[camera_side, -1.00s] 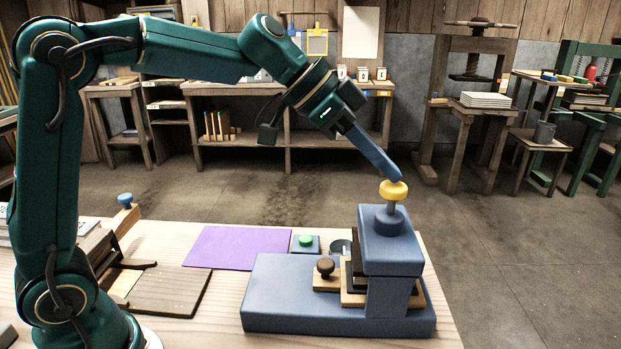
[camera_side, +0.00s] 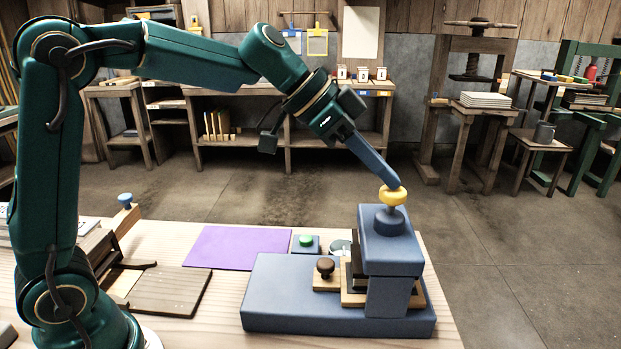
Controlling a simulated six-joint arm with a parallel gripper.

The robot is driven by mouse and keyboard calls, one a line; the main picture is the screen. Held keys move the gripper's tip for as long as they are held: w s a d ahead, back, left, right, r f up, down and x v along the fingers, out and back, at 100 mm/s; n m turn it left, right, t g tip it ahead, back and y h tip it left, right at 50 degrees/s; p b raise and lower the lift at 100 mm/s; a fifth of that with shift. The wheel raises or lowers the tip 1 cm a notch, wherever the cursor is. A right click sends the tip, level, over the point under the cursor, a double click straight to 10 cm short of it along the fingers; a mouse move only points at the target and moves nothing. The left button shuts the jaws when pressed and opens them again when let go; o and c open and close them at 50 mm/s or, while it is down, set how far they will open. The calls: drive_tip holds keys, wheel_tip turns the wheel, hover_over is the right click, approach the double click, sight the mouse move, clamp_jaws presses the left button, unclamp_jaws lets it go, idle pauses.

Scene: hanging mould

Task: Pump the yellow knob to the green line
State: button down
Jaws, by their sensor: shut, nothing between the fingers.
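The yellow knob (camera_side: 393,196) sits on a short stem at the top of the blue press (camera_side: 392,258). My gripper (camera_side: 393,183) is shut and empty, slanting down from the upper left, its tip touching or nearly touching the top of the knob. The stem shows only a little between knob and press. I cannot make out a green line in this view. A wooden block with a dark brown knob (camera_side: 325,267) sits on the blue base, partly under the press head.
A green button (camera_side: 306,241) on a blue box and a purple sheet (camera_side: 238,248) lie behind the press. A wooden board (camera_side: 168,291) lies to the left. The table's right edge is close to the press. Free air surrounds the knob.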

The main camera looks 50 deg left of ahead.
drive_tip(key=w+r+v, duration=0.1)
drive_tip(key=v, duration=1)
drive_tip(key=shift+s+d+r, duration=0.2)
drive_tip(key=shift+s+r, duration=0.05)
drive_tip(key=shift+r, duration=0.15)
drive_tip(key=shift+d, duration=0.1)
drive_tip(key=s+d+f+n+y, duration=0.1)
drive_tip(key=s+d+f+y, duration=0.2)
drive_tip(key=s, duration=0.6)
drive_tip(key=s+a+f+n+y, duration=0.1)
drive_tip(key=s+a+f+n, duration=0.2)
drive_tip(key=f, duration=0.4)
drive_tip(key=s+a+f+n+y, duration=0.2)
drive_tip(key=s+a+f+n, duration=0.1)
drive_tip(key=s+f+n, duration=0.1)
wheel_tip(320, 180, down, 3)
drive_tip(key=shift+s+r+n+g, duration=0.1)
drive_tip(key=shift+s+n+g, duration=0.3)
drive_tip(key=shift+n, duration=0.1)
